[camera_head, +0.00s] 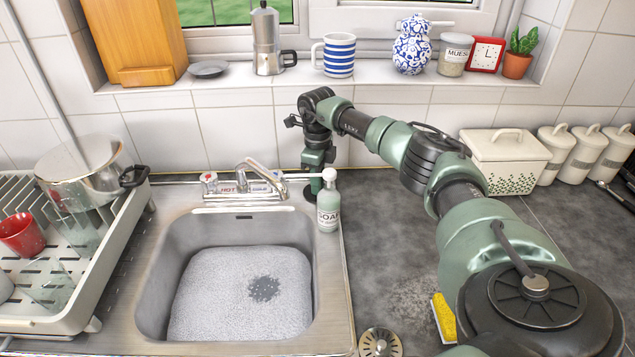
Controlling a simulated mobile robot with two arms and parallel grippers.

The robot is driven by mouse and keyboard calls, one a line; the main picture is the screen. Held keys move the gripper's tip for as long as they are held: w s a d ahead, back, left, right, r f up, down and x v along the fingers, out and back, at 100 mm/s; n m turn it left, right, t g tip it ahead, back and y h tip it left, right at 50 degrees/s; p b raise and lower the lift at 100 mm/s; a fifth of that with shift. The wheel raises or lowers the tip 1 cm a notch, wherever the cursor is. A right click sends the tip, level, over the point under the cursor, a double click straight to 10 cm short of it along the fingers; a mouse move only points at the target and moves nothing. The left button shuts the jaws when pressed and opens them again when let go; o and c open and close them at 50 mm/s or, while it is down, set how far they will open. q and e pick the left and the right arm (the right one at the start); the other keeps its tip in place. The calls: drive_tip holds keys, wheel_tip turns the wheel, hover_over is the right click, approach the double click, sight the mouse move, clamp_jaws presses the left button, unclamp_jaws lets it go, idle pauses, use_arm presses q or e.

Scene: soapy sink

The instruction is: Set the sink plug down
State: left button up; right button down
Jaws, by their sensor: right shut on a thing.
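My right gripper (314,180) points down behind the soap bottle (328,205), at the back right corner of the sink. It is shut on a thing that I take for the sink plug. That thing is small, dark and mostly hidden by the bottle and the fingers, so I cannot tell whether it touches the surface. The sink (325,290) holds white suds (215,285) with a dark patch (263,289) in them. My left gripper is out of view.
The tap (241,186) stands just left of my gripper. A dish rack (110,250) is at left. A round metal strainer (380,342) and a yellow sponge (444,318) lie at front right. White canisters (553,155) stand at back right. The middle counter is clear.

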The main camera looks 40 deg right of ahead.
drive_tip(key=c, duration=1.4)
unclamp_jaws()
drive_tip(key=shift+f, duration=0.1)
drive_tip(key=shift+c, duration=0.2)
wheel_tip(320, 180, up, 12)
drive_tip(key=b, duration=0.2)
drive_tip(key=shift+r, duration=0.2)
